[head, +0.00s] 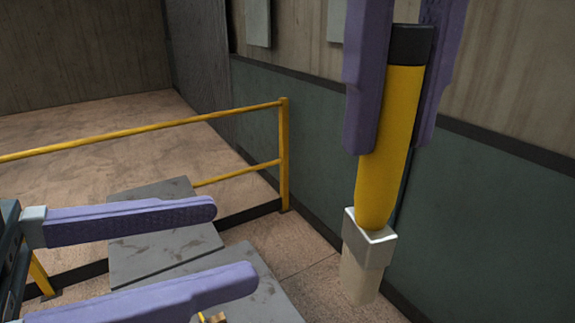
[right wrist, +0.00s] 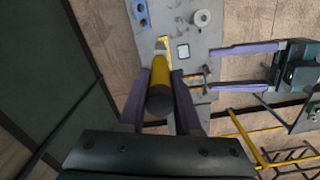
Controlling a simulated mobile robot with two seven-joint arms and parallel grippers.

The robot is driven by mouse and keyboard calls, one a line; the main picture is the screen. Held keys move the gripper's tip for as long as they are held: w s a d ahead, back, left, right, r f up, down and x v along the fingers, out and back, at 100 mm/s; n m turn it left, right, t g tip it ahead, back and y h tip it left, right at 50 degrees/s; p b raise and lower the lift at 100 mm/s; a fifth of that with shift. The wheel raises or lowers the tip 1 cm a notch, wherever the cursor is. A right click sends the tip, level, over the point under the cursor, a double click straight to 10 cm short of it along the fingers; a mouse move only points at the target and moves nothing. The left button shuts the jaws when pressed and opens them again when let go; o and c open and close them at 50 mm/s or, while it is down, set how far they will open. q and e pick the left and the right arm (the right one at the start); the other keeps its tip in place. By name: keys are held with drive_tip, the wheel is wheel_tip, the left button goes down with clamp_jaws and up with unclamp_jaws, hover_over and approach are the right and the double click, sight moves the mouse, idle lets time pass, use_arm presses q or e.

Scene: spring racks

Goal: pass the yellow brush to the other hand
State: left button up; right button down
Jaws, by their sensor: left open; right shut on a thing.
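The yellow brush (head: 390,140) hangs in the head view with its black end up, its yellow handle below that, and a pale metal ferrule and cream bristles at the bottom. My right gripper (head: 394,148) reaches down from the top, shut around the upper handle. In the right wrist view the brush (right wrist: 159,85) points away between the purple fingers. My left gripper (head: 235,243) is open and empty, left of the brush and apart from it, its fingers pointing right. It also shows in the right wrist view (right wrist: 212,68).
Grey panels (head: 165,245) lie below my left gripper. A yellow railing (head: 284,150) stands behind, and a green-grey wall (head: 480,220) is close on the right. The right wrist view shows a grey surface (right wrist: 205,40) with a round grey piece (right wrist: 202,18) and a blue piece (right wrist: 142,14).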

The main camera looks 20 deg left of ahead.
sight(380, 160)
use_arm(q)
wheel_tip(380, 160, up, 5)
drive_tip(key=s+d+m+h, duration=0.1)
drive_tip(key=s+d+h, duration=0.1)
drive_tip(key=h, duration=0.2)
drive_tip(key=shift+a+x, duration=0.2)
drive_tip(key=shift+x, duration=5.8)
drive_tip(key=shift+w+f, duration=0.15)
drive_tip(key=shift+w, duration=0.05)
drive_tip(key=shift+c, duration=0.3)
drive_tip(key=c, duration=0.8)
drive_tip(key=shift+s+d, duration=0.1)
clamp_jaws()
use_arm(e)
drive_tip(key=c, duration=0.5)
unclamp_jaws()
drive_tip(key=shift+a, duration=0.15)
drive_tip(key=shift+r, duration=0.1)
